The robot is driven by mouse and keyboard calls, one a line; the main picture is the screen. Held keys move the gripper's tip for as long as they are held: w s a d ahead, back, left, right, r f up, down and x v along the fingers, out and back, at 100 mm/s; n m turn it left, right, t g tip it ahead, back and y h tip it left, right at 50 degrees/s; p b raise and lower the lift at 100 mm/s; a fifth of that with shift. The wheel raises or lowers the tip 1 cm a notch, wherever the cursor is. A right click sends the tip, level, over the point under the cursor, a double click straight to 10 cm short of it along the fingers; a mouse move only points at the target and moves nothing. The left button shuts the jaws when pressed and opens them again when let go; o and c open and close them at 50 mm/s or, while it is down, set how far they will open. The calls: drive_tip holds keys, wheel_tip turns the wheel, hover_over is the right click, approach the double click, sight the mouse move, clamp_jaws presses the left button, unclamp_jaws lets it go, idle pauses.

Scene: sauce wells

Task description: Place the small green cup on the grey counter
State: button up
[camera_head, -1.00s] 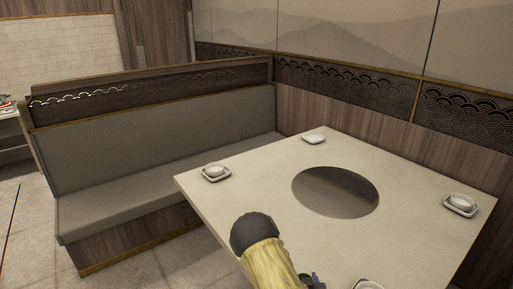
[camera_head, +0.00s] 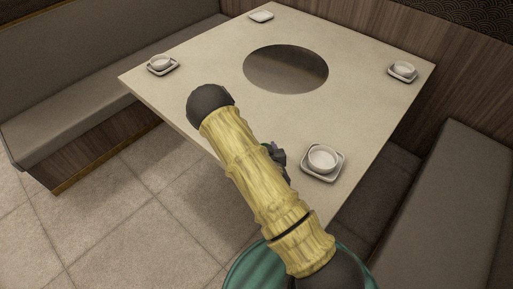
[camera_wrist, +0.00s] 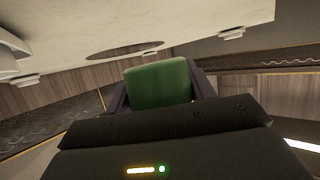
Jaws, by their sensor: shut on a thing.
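My gripper (camera_wrist: 160,88) is shut on the small green cup (camera_wrist: 158,82), which sits between the two dark fingers in the wrist view. The cup shows as a plain green rounded block there; its rim and inside cannot be made out. In the head view my gripper (camera_head: 275,155) is mostly hidden behind my yellow arm, near the table's front edge and left of the nearest white cup. The cup is largely hidden there. I cannot identify a grey counter in the current views.
A pale table (camera_head: 215,75) with a dark round centre (camera_head: 286,70) fills the middle. White cups on saucers stand near its corners, the nearest (camera_head: 322,160) close to my gripper. Benches flank it on the left (camera_head: 100,75) and right (camera_head: 455,215). Tiled floor (camera_head: 90,220) is clear at lower left.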

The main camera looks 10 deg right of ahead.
drive_tip(key=w+m+g+h+b, duration=0.1)
drive_tip(key=m+h+b, duration=0.2)
drive_tip(key=r+m+g+h+b, duration=0.1)
drive_tip(key=m+h+b, duration=0.2)
drive_tip(key=b, duration=0.1)
drive_tip(key=w+m+g+h+b, duration=0.1)
drive_tip(key=m+g+h+b, duration=0.1)
drive_tip(key=h+b, duration=0.1)
drive_tip(key=shift+w+d+r+m+b, duration=0.2)
drive_tip(key=shift+w+r+m+b, duration=0.15)
drive_tip(key=shift+b, duration=0.4)
drive_tip(key=shift+f, duration=0.15)
drive_tip(key=shift+f+b, duration=0.4)
drive_tip(key=shift+f, duration=2.1)
drive_tip(key=shift+f, duration=2.3)
